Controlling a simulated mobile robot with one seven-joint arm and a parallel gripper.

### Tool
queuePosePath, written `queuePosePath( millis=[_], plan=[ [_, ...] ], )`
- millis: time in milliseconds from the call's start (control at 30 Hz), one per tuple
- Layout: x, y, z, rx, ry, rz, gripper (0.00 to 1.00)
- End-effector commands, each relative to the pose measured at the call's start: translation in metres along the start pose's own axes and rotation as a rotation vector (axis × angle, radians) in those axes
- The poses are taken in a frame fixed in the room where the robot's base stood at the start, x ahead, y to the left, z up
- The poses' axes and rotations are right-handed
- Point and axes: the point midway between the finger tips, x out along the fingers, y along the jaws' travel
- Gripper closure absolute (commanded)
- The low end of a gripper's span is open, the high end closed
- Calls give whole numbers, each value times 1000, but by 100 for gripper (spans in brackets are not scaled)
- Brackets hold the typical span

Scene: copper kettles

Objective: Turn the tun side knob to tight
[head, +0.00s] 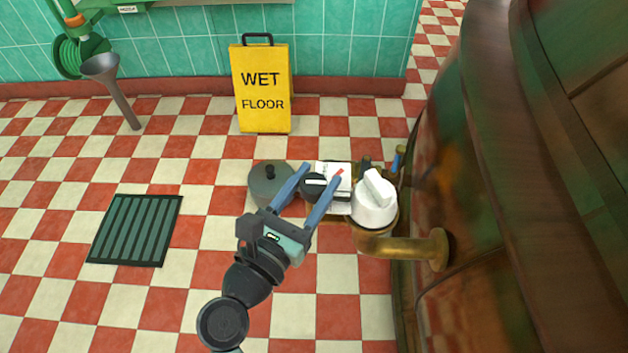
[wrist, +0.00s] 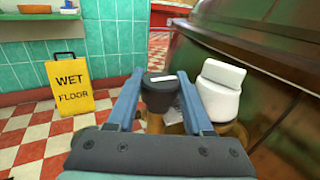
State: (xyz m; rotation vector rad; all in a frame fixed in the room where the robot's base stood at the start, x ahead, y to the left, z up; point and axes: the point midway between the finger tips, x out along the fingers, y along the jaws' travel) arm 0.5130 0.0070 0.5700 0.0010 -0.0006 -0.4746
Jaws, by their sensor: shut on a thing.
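A black round knob (head: 314,190) with a white pointer line on top sits beside the big copper tun (head: 560,200). The line runs roughly left to right in the head view. My gripper (head: 321,172) has its two blue fingers on either side of this knob, shut on it. The wrist view shows the black knob (wrist: 159,97) between the fingers (wrist: 162,88). A white label card (head: 336,170) with a red mark lies behind the knob, partly covered by a finger; its writing is unreadable. I cannot tell which end of its scale the line points to.
A white knob (head: 374,204) on a brass pipe (head: 415,246) stands close right of my gripper. A dark lidded pot (head: 266,190) is close left. A yellow wet floor sign (head: 262,90) stands behind. The checkered floor is clear around a drain grate (head: 135,230).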

Motion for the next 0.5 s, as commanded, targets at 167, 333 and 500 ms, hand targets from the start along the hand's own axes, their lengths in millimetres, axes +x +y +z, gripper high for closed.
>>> queuePosePath(
  millis=[167,333,500],
  plan=[
    [0,-1,-1,0,1,-2,43],
    [0,-1,-1,-1,1,-1,19],
    [0,0,0,-1,1,0,19]
  ],
)
